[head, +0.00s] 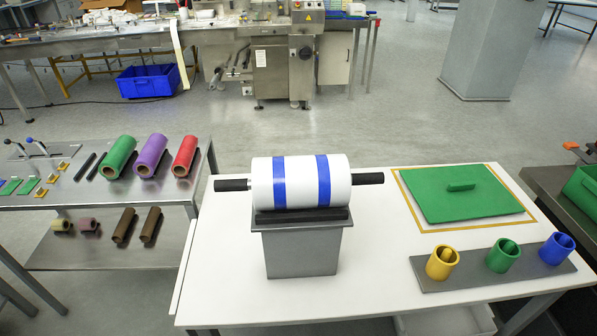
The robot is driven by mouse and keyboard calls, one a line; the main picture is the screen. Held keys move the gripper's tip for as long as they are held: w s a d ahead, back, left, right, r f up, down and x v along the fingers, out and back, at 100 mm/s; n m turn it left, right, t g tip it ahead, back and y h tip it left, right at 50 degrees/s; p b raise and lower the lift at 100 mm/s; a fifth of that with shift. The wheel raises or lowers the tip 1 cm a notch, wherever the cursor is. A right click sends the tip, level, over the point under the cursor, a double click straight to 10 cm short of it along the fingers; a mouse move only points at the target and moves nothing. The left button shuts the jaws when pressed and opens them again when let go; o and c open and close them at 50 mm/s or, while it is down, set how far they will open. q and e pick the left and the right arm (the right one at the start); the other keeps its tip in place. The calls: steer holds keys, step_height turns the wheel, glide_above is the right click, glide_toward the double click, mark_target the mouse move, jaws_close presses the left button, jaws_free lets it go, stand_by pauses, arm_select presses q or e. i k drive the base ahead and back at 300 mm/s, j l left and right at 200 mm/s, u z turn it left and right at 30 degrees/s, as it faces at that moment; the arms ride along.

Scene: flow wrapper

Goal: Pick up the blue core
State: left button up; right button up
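A short hollow blue cylinder, which looks like the blue core (557,249), stands upright at the right end of a grey strip (461,278) on the white table. A green one (503,256) stands in the middle of the strip and a yellow one (442,263) at its left end, each with a small piece visible inside. The blue one's inside is dark and hard to make out. Neither my left nor my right gripper shows in the head view.
A white roll with two blue bands (262,184) on a black shaft rests on a grey stand (303,250). A green board with a handle (468,194) lies in a yellow outline behind the strip. A metal shelf (100,200) on the left holds coloured rolls.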

mark_target(551, 252)
steer(key=k+l+z, duration=0.1)
steer(key=z, duration=1.4)
steer(key=k+l, duration=0.05)
